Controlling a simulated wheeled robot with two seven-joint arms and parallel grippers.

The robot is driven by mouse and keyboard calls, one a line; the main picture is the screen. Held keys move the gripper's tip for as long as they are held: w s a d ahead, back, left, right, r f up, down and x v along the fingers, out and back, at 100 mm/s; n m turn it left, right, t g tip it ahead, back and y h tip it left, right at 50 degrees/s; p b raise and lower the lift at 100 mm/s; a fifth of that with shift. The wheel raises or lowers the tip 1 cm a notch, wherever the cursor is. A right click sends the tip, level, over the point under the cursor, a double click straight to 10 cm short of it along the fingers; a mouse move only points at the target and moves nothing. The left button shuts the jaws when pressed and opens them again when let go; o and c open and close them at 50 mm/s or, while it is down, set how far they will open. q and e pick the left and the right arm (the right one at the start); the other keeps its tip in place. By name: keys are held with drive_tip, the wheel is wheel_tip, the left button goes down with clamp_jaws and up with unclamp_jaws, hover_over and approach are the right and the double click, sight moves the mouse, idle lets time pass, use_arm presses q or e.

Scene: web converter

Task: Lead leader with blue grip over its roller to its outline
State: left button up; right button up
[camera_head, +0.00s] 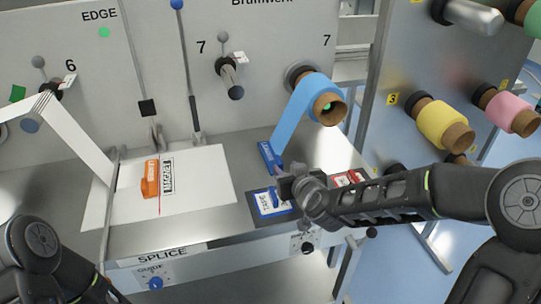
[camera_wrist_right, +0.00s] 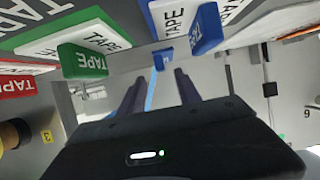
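The blue leader (camera_head: 291,115) hangs from its roll (camera_head: 312,92) at station 7 and slants down left to a blue grip (camera_head: 268,156) near the table. My right gripper (camera_head: 288,184) is just in front of and slightly right of the grip. In the right wrist view my right gripper (camera_wrist_right: 160,85) has its fingers apart, with the blue strip (camera_wrist_right: 150,97) and small blue grip (camera_wrist_right: 163,57) showing beyond the gap. Nothing is visibly clamped. A matching outline is not clearly visible. My left arm shows at the lower left, its gripper out of frame.
A blue tape block (camera_head: 270,203) and red tape block (camera_head: 346,178) lie near my right gripper; a green tape block (camera_wrist_right: 83,61) shows in the wrist view. Yellow (camera_head: 437,121) and pink (camera_head: 507,110) rolls are at right.

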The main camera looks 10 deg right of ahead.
sight(281, 163)
drive_tip(key=shift+s, duration=0.1)
drive_tip(key=shift+x, duration=1.4)
drive_tip(key=shift+r, duration=0.1)
drive_tip(key=shift+w+p, duration=0.25)
drive_tip(key=shift+p, duration=0.05)
drive_tip(key=shift+p+x, duration=0.6)
drive_tip(key=shift+x, duration=1.75)
drive_tip(key=shift+c, duration=0.4)
clamp_jaws()
